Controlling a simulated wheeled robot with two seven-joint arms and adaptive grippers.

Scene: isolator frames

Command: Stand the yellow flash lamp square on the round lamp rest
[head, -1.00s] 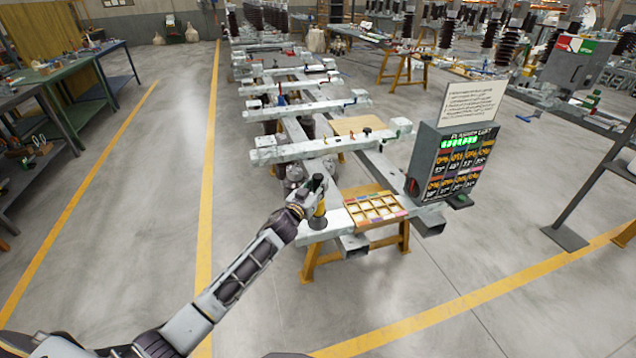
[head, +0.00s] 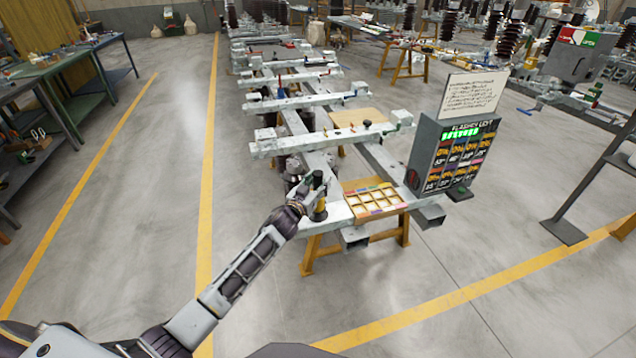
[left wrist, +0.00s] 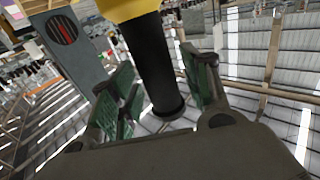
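The yellow flash lamp (head: 320,206) stands upright, as far as I can tell, at the near end of the pale beam, with its black handle on top. Its black handle (left wrist: 158,65) runs between my fingers in the left wrist view, with the yellow body at the top edge. My left gripper (head: 308,201) is at the lamp's left side. In the left wrist view its green-padded fingers (left wrist: 160,85) are spread on either side of the handle, with gaps showing. The round lamp rest is hard to make out; something dark shows at the lamp's foot. My right gripper is out of view.
A compartmented tray (head: 375,201) lies just right of the lamp. A grey panel box (head: 424,150) with a lit display stands beyond it. Pale crossbars (head: 330,139) lie behind the lamp. The floor left of the beams is clear.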

